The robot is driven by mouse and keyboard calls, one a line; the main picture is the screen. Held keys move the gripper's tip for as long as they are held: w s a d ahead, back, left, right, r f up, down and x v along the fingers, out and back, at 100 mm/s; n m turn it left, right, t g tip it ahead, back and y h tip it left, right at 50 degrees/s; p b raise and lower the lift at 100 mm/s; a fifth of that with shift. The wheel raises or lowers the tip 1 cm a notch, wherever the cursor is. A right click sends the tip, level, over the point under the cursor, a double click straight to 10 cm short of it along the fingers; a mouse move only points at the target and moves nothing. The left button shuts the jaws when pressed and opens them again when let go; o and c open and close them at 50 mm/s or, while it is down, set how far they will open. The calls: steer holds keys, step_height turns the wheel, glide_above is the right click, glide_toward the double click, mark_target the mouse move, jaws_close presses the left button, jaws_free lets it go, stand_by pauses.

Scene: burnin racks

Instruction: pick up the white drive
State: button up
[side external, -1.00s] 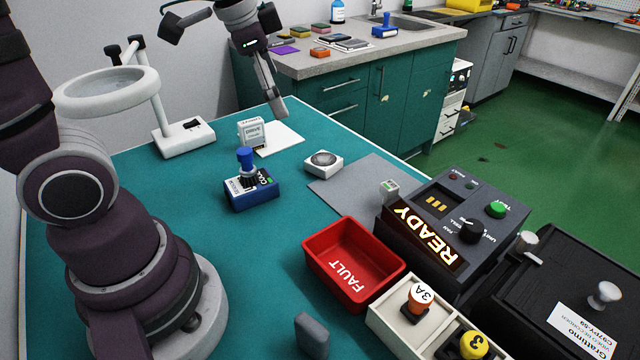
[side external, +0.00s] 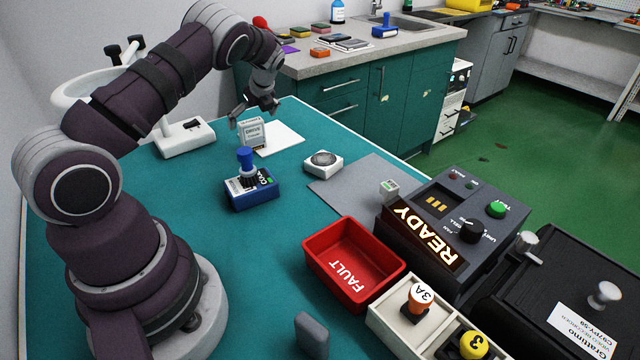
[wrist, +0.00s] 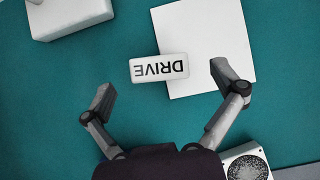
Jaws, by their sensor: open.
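The white drive (side external: 252,135) stands upright on the teal table at the front left edge of a white sheet (side external: 281,138). In the wrist view I see the drive's top (wrist: 159,68) from above, with the word DRIVE on it, partly over the sheet (wrist: 205,45). My gripper (side external: 255,116) is just above the drive, its fingers spread wide. In the wrist view my open gripper (wrist: 167,83) has one finger to the left and one to the right of the drive. Neither finger appears to touch it.
A blue box with a blue knob (side external: 250,188) stands in front of the drive. A white round-topped device (side external: 322,163) is to the right. A white lamp base (side external: 183,138) is to the left. A red FAULT bin (side external: 322,246) and the READY unit (side external: 490,225) are farther off.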

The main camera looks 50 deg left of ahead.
steer(key=x, duration=0.2)
steer(key=shift+a+f, duration=0.15)
steer(key=shift+f, duration=0.05)
steer(key=c, duration=1.3)
